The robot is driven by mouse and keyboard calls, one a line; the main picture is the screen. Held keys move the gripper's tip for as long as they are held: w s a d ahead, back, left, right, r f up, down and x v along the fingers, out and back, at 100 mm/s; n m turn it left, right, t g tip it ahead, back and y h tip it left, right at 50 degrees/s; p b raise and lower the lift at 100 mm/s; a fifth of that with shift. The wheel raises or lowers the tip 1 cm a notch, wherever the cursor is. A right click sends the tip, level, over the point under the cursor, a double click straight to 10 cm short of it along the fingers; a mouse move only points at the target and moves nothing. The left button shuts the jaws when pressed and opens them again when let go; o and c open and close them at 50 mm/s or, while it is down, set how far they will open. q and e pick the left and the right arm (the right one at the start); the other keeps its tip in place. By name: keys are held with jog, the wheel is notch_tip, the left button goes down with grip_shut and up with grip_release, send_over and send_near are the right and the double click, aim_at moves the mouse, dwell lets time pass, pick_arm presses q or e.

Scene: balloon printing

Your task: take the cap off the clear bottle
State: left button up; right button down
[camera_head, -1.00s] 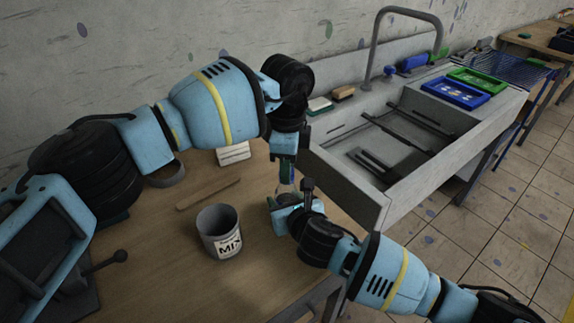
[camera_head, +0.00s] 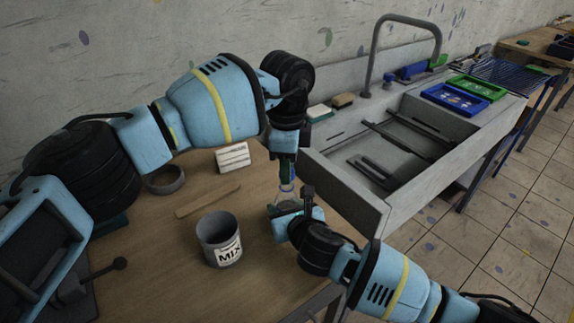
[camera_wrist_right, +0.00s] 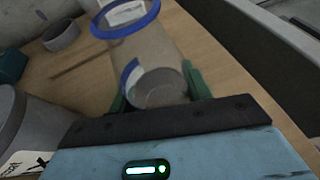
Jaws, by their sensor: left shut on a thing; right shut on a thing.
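The clear bottle (camera_wrist_right: 150,62) fills the upper middle of the right wrist view, a see-through cylinder with a blue band around its upper part. In the head view my right gripper (camera_head: 286,208) is near the table's right edge. My left gripper (camera_head: 287,177) points down directly above the bottle, its green fingers closed. A blue band (camera_head: 287,188) shows just below them. The cap itself is too small and covered to make out between the left fingers.
A grey MIX can (camera_head: 220,240) stands left of my right gripper. A wooden stick (camera_head: 208,199), a tape ring (camera_head: 166,180) and a white card block (camera_head: 232,157) lie on the table. The sink (camera_head: 345,190) borders the table on the right.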

pick_arm(q)
jog(key=shift+r, duration=2)
pick_arm(e)
jog(key=c, duration=0.6)
grip_release()
jog(key=p+v, duration=0.2)
jog(key=v, duration=0.8)
jog(key=shift+s+d+r, duration=0.1)
jog(key=shift+s+r, duration=0.05)
jog(key=shift+r, duration=0.05)
pick_arm(q)
notch_tip(320, 180, up, 7)
jog(key=t, duration=0.1)
jog(key=shift+s, duration=0.3)
pick_arm(e)
jog(key=shift+v, duration=0.8)
